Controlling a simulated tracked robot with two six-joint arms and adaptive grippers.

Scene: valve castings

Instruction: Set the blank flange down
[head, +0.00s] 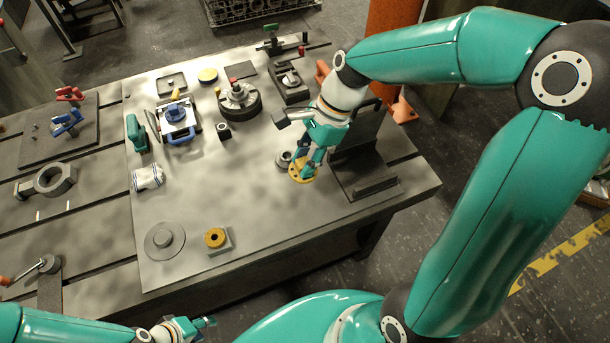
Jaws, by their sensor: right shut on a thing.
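The blank flange (296,176) is a yellow disc with small holes near its rim. My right gripper (309,170) reaches down over it from above and is shut on it; the fingers hide part of its face. The disc is low over the right part of the light table mat (262,213), and I cannot tell whether it touches the mat. A small dark grey round part (284,160) is close to its left. My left gripper (204,324) is low at the bottom edge, off the front of the table and away from the flange; its jaw state is unclear.
A dark angle-plate fixture (368,187) stands just right of the flange. A grey flanged disc (164,241), a yellow ring on a block (215,238) and a white rolled cloth (147,177) sit to the left. The mat's front middle is clear.

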